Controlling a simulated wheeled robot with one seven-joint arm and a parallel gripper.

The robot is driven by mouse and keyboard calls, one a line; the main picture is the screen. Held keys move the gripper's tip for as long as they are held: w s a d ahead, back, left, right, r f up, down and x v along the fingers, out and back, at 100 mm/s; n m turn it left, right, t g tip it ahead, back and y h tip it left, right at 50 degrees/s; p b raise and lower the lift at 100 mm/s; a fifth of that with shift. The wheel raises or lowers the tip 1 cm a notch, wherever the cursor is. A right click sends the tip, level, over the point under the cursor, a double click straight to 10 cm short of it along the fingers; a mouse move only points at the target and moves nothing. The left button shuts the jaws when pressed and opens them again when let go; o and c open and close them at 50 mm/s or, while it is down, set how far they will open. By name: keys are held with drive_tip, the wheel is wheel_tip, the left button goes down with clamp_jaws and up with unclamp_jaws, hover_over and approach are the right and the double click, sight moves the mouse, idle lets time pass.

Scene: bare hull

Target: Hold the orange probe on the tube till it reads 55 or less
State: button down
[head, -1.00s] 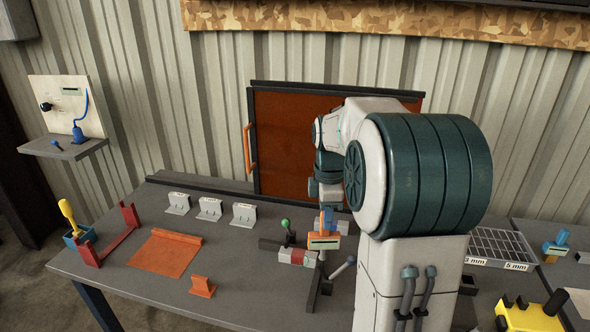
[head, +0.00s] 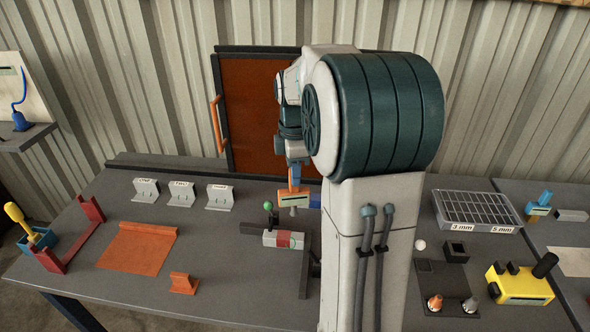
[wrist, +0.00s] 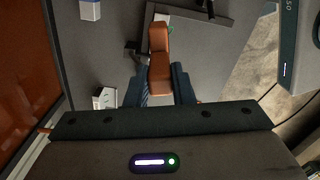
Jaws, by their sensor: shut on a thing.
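The orange probe (head: 294,196) has a pale display on its front, too small to read in the head view. My gripper (wrist: 160,88) is shut on the probe, which juts out between the fingers in the wrist view (wrist: 160,40). The tube appears to be the grey piece with a red band (head: 284,239) lying in a dark holder with a green-knobbed lever (head: 268,206). In the head view the probe is above and behind the tube, with a gap between them. The wrist view does not clearly show the tube.
An orange sheet (head: 138,250), a red bracket (head: 80,245) and several small grey stands (head: 181,193) lie to the left. An orange-brown panel in a dark frame (head: 255,110) stands behind. A compartment tray (head: 470,207) and yellow device (head: 520,285) are at the right.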

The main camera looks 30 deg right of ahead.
sight(295, 197)
drive_tip(key=shift+f+b, duration=2.9)
drive_tip(key=shift+f, duration=1.4)
drive_tip(key=shift+r, duration=0.1)
wheel_tip(295, 197, up, 8)
drive_tip(key=p, duration=0.6)
